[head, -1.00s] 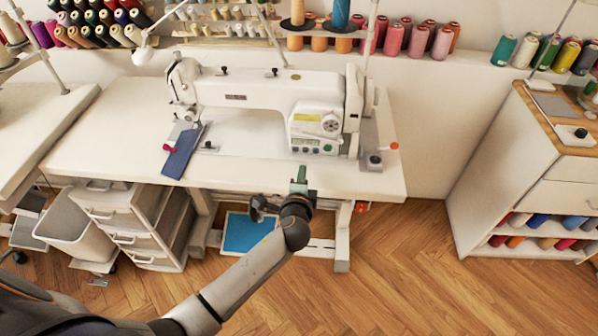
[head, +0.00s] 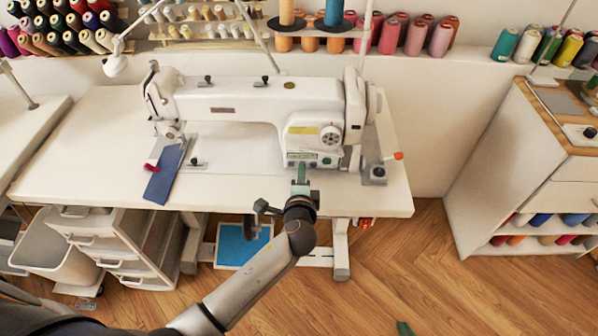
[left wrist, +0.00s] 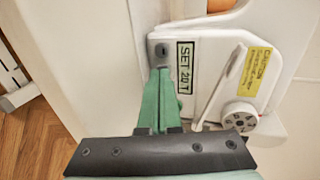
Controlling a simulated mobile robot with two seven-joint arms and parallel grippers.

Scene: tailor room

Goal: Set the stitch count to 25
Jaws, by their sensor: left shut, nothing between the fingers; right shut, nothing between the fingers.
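The white sewing machine (head: 255,105) stands on the white table, with a small control panel (head: 323,160) at the lower right of its body. In the left wrist view the panel label (left wrist: 185,67) appears to read "SET 20 T", turned sideways. A dark round button (left wrist: 161,50) sits beside it. My left gripper (head: 301,174) is shut and empty, its green fingertips at the panel; in the left wrist view the fingertips (left wrist: 160,73) are just below the button. I cannot tell whether they touch. Only a green tip of my right gripper (head: 405,328) shows at the bottom edge.
A lever (left wrist: 219,88) and a round dial (left wrist: 240,116) are close to the fingers. Blue cloth (head: 166,175) lies under the needle end. Thread cones line the back shelf. A drawer unit (head: 105,250) stands below left, and a cabinet (head: 520,170) at right.

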